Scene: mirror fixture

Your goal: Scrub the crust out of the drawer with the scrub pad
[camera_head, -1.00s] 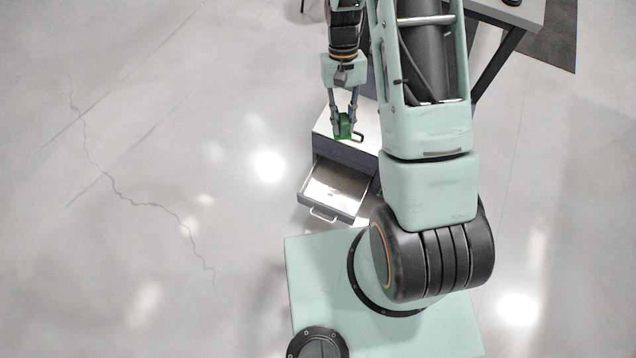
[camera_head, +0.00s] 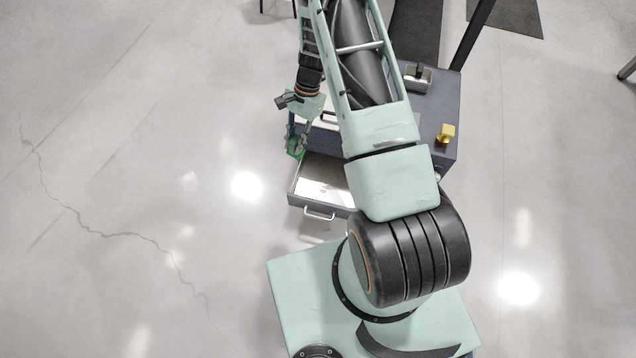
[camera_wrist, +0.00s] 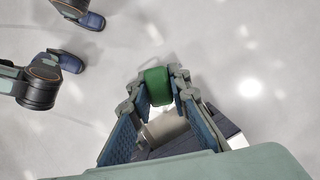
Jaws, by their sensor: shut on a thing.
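The green scrub pad (camera_head: 294,148) is held between the fingertips of my gripper (camera_head: 298,138). In the wrist view the pad (camera_wrist: 157,86) fills the gap between the two fingers of my gripper (camera_wrist: 158,88). The drawer (camera_head: 318,213) is pulled out of the dark cabinet, with a pale floor and a front handle. My gripper and pad are at the drawer's back left in the head view, seemingly above its level. I cannot make out the crust clearly. My arm covers the drawer's right side. In the wrist view, the fingers partly hide the area below the pad.
The dark cabinet (camera_head: 440,105) stands behind the drawer. On it are a yellow object (camera_head: 446,134) and a small tray with a dark upright item (camera_head: 418,78). Two blue shoe-like shapes (camera_wrist: 70,62) are on the floor in the wrist view. Floor left of the drawer is clear.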

